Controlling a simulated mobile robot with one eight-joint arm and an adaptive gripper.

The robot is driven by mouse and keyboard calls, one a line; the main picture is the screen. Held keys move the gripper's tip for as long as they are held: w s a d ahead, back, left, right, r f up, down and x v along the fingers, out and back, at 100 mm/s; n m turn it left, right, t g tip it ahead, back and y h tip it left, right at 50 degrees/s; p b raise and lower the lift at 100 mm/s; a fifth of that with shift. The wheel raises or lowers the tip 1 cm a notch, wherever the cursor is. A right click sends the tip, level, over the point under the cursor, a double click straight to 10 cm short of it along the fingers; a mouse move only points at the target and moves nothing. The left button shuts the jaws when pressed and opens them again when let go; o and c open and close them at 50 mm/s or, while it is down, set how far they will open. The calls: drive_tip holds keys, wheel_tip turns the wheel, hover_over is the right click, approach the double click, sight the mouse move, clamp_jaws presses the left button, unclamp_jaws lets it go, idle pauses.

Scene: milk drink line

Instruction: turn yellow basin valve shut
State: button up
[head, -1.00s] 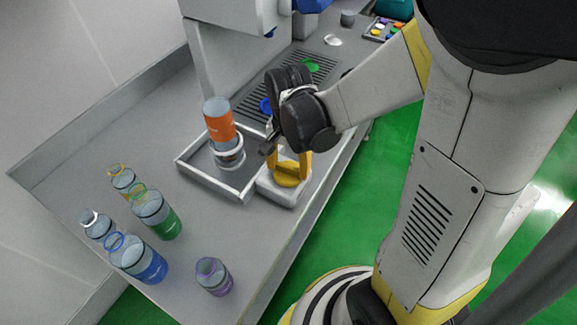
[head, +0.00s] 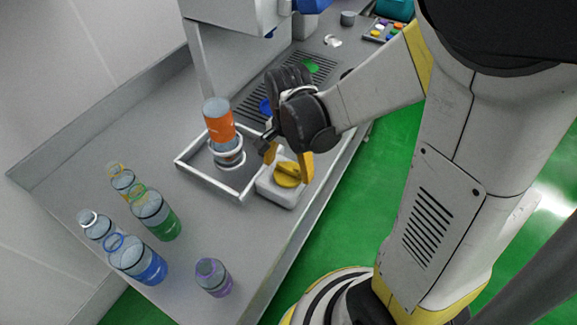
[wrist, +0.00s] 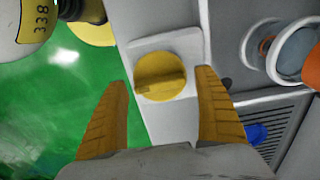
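The yellow basin valve (head: 287,174) is a round knob on a white block (head: 275,194) at the front right corner of the basin. It also shows in the wrist view (wrist: 160,77), with a ridge across its face. My gripper (head: 288,160) is just above the valve in the head view, its yellow fingers spread apart. In the wrist view my gripper (wrist: 162,112) has one finger on each side of the knob, apart from it, with nothing between the fingertips that it grips.
The basin (head: 207,180) holds an orange-banded bottle (head: 219,127) on a round stand. Several bottles, including a green one (head: 158,215), a blue one (head: 143,262) and a purple one (head: 213,277), stand at the left front. The counter edge is right of the valve.

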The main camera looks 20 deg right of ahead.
sight(289, 167)
drive_tip(key=shift+r, duration=0.1)
wheel_tip(289, 167, up, 12)
idle(0.6)
drive_tip(key=s+r+n+t, duration=0.2)
drive_tip(key=s+n+t, duration=0.3)
drive_tip(key=n, duration=0.6)
drive_tip(key=shift+s+a+r+t, duration=0.25)
drive_tip(key=shift+s+r+t, duration=0.1)
drive_tip(key=shift+t, duration=0.75)
